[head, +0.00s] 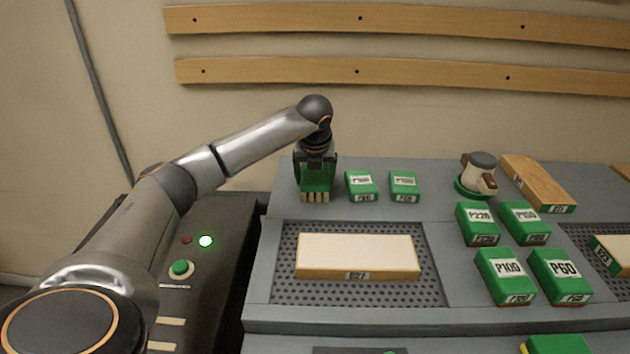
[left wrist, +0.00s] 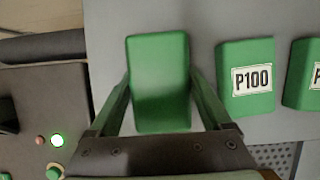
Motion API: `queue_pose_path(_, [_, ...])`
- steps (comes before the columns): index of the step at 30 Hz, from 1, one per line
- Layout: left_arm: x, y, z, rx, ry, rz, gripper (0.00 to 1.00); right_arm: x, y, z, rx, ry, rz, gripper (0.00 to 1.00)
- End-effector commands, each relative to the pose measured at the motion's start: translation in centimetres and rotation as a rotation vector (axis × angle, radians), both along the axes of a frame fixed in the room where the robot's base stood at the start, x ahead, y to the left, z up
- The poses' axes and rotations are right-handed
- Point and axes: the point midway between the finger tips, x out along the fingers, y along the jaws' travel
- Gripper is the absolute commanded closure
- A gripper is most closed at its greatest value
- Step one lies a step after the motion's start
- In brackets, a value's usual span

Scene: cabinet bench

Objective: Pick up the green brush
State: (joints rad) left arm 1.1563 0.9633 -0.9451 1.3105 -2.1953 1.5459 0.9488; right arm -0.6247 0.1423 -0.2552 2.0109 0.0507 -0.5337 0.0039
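The green brush (head: 315,185) stands at the back left of the grey bench, with pale bristles at its lower front. My left gripper (head: 316,170) is over it, pointing down, with one finger on each side. In the left wrist view the brush's plain green top (left wrist: 160,80) lies between the two fingers of the left gripper (left wrist: 160,88). The fingertips are close against its sides; I cannot tell whether they press on it. The bristle end looks level with the bench top. My right gripper is in neither view.
Two small green labelled boxes (head: 361,186) stand just right of the brush. A wooden block (head: 357,257) lies on the perforated mat in front. A dark control panel (head: 205,270) is at left.

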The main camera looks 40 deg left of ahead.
Motion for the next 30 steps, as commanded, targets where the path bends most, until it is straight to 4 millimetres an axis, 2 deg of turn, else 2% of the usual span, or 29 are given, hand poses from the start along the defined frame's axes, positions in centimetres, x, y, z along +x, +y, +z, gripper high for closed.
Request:
queue_pose_path(2, [0.0,0.0,0.0,0.000,0.000,0.000,0.39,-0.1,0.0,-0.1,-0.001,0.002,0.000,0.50])
queue_pose_path(13, [0.0,0.0,0.0,0.000,0.000,0.000,0.81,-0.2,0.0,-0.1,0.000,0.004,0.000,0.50])
queue_pose_path(23, [0.0,0.0,0.4,0.000,-0.002,0.001,0.82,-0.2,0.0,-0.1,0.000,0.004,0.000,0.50])
queue_pose_path(26, [0.1,0.0,1.3,0.000,-0.004,0.000,0.82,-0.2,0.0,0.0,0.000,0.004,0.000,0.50])
queue_pose_path(30, [0.2,0.0,3.6,-0.001,-0.007,0.000,0.82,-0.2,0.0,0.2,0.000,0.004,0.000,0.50])
